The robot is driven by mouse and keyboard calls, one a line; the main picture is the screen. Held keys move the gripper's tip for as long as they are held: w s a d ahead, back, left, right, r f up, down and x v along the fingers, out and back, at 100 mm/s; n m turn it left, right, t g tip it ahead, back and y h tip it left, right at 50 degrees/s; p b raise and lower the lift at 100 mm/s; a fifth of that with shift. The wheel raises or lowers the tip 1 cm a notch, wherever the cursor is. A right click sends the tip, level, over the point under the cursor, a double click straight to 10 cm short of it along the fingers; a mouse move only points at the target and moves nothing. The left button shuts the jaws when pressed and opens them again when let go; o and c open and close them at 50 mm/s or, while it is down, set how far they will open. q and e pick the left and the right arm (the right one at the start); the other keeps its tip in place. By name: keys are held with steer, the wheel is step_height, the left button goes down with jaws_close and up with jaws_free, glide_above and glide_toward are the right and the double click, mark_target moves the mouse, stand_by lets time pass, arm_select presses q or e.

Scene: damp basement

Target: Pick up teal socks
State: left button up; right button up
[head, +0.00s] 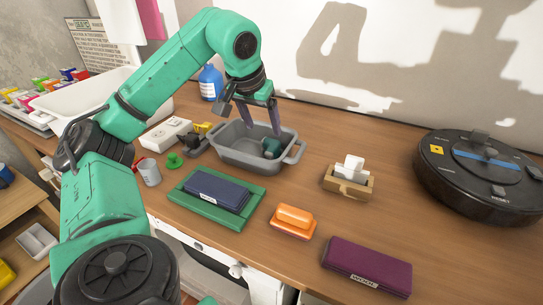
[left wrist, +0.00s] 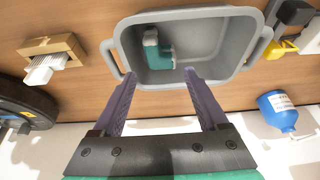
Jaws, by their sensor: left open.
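The teal socks (head: 271,147) lie inside a grey bin (head: 236,159) with two side handles, against its right part in the head view. In the left wrist view the teal socks (left wrist: 157,50), with a pale patch on one side, rest in the left part of the grey bin (left wrist: 228,80). My left gripper (head: 258,120) is open and empty over the bin. In the left wrist view its two fingers (left wrist: 156,85) point at the bin's near rim, with the socks beyond the fingertips. My right gripper is not in view.
A wooden box with a white block (head: 350,178), an orange case (head: 293,221), a purple case (head: 367,266) and a navy case on a green tray (head: 214,190) surround the bin. A black robot vacuum (head: 485,175) sits right. A blue bottle (head: 210,82) stands behind.

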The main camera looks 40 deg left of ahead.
mark_target(269, 144)
arm_select(q)
steer(key=x, duration=1)
steer(key=shift+w+a+f, duration=0.15)
steer(key=shift+w, duration=0.05)
steer(key=c, duration=1)
